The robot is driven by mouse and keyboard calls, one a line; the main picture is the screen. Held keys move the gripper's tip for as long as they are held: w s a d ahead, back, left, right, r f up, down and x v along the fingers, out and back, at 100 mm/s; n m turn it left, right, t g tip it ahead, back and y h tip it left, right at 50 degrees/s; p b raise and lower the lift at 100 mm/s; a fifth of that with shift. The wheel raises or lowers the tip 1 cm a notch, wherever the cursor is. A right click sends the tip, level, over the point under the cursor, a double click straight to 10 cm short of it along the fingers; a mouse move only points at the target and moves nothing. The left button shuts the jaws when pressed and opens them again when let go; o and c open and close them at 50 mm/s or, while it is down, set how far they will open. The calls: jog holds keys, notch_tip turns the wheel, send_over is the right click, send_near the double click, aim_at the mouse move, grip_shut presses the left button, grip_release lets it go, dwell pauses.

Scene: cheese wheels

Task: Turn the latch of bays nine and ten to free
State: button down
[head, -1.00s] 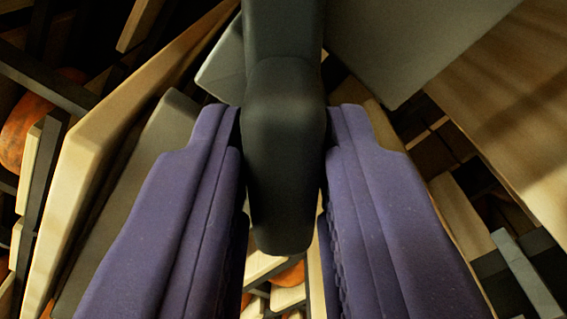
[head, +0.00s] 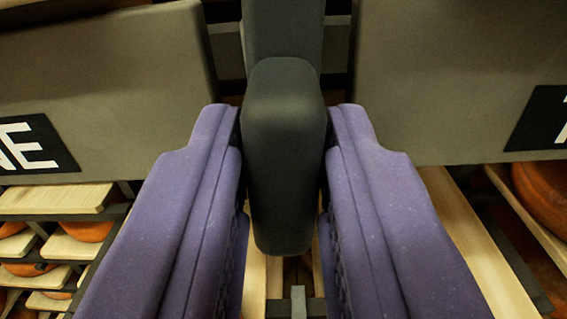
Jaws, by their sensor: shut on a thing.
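My gripper (head: 283,200) has two purple fingers, one on each side of a dark grey latch handle (head: 284,140). It is shut on the handle. The handle runs straight up and down in the picture, and its rounded lower end sits between the fingers. Its upper part runs out of the top of the frame, so its pivot is not visible. A grey panel (head: 110,75) on the left bears a black label ending in "NE". Another grey panel (head: 440,70) on the right bears a black label cut off by the frame edge.
Below the left panel are pale wooden boards (head: 60,200) with orange-brown cheese wheels (head: 85,231) on dark racks. At the right are a long pale board (head: 470,240) and a large orange wheel (head: 545,195). The fingers hide much of the lower middle.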

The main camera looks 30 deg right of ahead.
jog(key=shift+f+n, duration=0.1)
jog(key=shift+n, duration=0.4)
jog(key=c, duration=1)
grip_release()
jog(key=shift+c, duration=0.2)
jog(key=v, duration=0.7)
jog(key=shift+s+a+b, duration=0.25)
jog(key=shift+s+b, duration=0.1)
jog(key=shift+b, duration=0.1)
